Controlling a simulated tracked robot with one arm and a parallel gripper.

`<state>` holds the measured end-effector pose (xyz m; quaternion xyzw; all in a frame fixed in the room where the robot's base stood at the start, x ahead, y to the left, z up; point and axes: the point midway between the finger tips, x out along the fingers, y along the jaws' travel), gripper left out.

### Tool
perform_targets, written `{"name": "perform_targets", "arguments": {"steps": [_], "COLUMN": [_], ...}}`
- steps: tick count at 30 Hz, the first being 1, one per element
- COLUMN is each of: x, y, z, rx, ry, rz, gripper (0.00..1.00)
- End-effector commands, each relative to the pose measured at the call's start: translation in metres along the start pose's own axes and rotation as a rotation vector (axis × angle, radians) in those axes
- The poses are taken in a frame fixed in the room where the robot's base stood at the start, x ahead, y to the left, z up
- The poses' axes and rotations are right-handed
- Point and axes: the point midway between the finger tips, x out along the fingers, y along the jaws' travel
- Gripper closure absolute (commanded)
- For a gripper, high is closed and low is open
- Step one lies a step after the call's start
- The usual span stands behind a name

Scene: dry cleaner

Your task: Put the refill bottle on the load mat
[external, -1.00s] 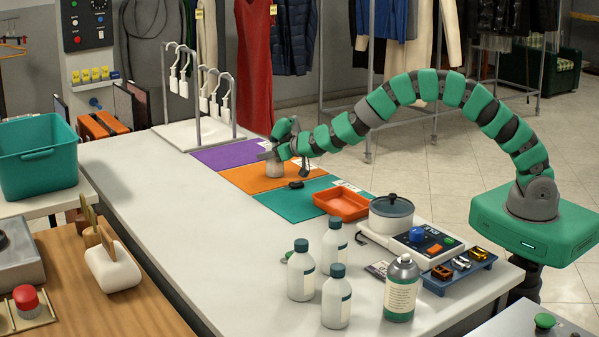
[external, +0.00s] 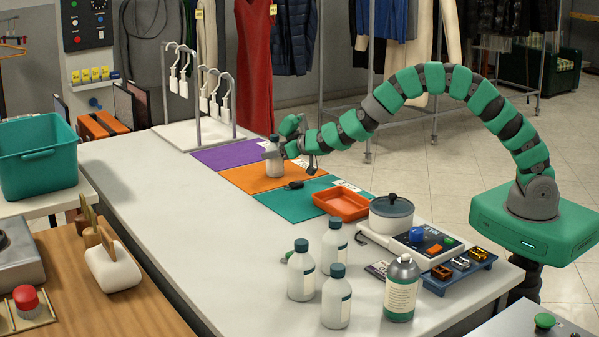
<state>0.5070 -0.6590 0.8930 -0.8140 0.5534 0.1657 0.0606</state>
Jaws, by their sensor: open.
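A small white bottle with a dark cap (external: 273,162) stands upright on the orange mat (external: 247,181), the middle of three mats. The purple mat (external: 215,157) lies behind it and the teal mat (external: 290,208) in front. The mats' label cards are too small to read, so I cannot tell which is the load mat. My gripper (external: 284,149) is open at the bottle's right side, near its upper part. Whether a finger still touches it I cannot tell. Several similar white bottles with teal caps (external: 301,273) stand at the table's front.
A small black object (external: 294,186) lies by the teal mat's back edge. An orange tray (external: 341,206), a lidded pot (external: 391,217) and a grey-topped green bottle (external: 401,290) stand to the right. A white hanger rack (external: 198,130) stands at the back. The table's left half (external: 170,220) is clear.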

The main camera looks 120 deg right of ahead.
Motion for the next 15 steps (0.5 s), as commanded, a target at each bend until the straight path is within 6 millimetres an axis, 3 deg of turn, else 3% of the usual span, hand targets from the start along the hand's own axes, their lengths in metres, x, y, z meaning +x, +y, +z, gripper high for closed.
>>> {"name": "perform_targets", "arguments": {"steps": [15], "x": [-0.075], "y": [-0.001], "z": [0.0], "rx": [-0.002], "ry": [-0.001], "rz": [-0.002], "gripper": [0.27]}}
